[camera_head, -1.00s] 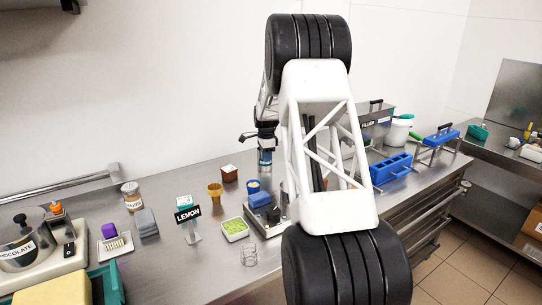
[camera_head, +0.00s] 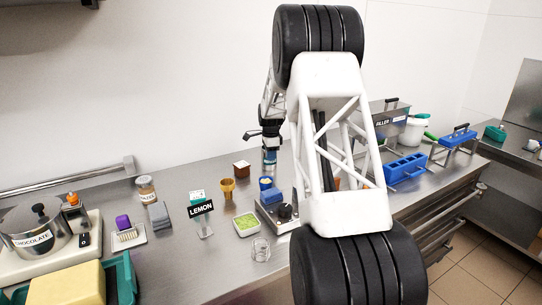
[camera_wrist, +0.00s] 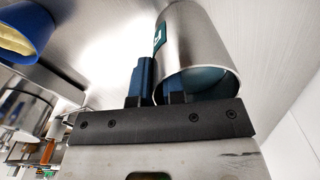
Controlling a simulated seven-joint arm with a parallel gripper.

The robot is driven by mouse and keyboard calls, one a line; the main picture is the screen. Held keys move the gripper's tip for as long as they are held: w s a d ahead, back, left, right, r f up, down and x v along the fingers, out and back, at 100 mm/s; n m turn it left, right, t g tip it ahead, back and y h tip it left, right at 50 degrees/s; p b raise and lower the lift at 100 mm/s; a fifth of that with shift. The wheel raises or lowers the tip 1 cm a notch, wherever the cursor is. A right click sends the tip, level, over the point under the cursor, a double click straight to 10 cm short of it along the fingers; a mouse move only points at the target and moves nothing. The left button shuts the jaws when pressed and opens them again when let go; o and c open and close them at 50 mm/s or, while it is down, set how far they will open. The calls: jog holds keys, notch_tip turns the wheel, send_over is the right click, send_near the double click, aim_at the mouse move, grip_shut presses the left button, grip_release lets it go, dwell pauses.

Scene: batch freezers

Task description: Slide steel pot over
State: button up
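A plain steel pot (camera_wrist: 200,45) with a teal label fills the upper middle of the wrist view, its open rim facing my gripper. My gripper (camera_wrist: 160,90) is right at this rim. One blue finger is beside the pot's wall, and the other shows small and dark at the opening. The wall appears to lie between them; whether they pinch it is unclear. In the head view my gripper (camera_head: 270,155) is low over the back of the counter, with the pot hard to make out below it. Another steel pot (camera_head: 32,238), lidded and labelled CHOCOLATE, stands at far left.
Blue moulds (camera_head: 405,170) are at right. My arm hides part of the counter.

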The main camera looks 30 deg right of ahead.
jog(key=o, duration=0.5)
jog(key=shift+r, duration=3.95)
